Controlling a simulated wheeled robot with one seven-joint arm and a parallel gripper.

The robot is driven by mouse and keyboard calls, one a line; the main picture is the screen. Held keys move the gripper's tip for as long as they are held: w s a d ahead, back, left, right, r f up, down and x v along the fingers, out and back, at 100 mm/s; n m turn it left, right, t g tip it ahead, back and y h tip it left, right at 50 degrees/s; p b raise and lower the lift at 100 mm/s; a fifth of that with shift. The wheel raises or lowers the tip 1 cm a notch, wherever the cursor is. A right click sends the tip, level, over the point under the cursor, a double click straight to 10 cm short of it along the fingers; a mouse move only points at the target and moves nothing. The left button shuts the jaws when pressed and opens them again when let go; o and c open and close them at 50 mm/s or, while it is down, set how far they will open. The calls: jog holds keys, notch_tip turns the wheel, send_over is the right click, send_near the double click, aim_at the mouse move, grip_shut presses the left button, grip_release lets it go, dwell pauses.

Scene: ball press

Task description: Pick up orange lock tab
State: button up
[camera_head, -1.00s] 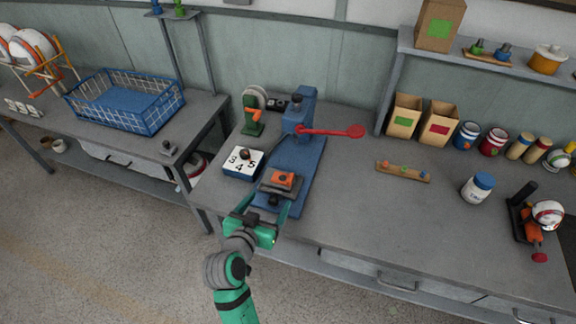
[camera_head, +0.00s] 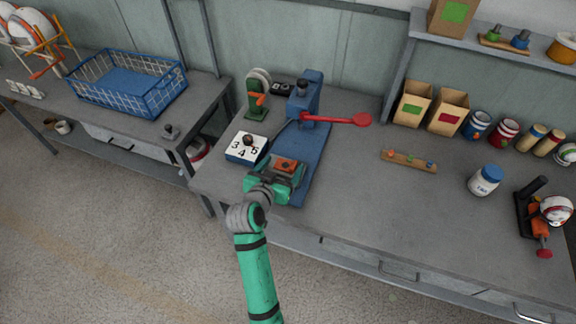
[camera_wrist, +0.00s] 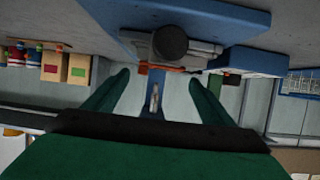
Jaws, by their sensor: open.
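A small orange block (camera_head: 287,165), which looks like the lock tab, sits on the grey fixture at the front of the blue press (camera_head: 311,150). In the wrist view only a thin orange edge (camera_wrist: 172,69) shows, beside a dark round knob (camera_wrist: 170,42). My green gripper (camera_head: 276,177) is open at the front of the fixture and partly hides it. In the wrist view its two fingers (camera_wrist: 158,88) stand wide apart with nothing held between them. Whether a finger touches the fixture, I cannot tell.
The press's red lever (camera_head: 340,120) sticks out to the right. A numbered white-topped box (camera_head: 246,149) stands close left of my gripper. A wooden peg board (camera_head: 409,161) and a blue-lidded jar (camera_head: 485,181) lie right. The bench between is clear.

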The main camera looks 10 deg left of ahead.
jog(key=shift+x, duration=1.15)
jog(key=c, duration=1.1)
jog(key=shift+c, duration=0.2)
jog(key=shift+r, duration=0.1)
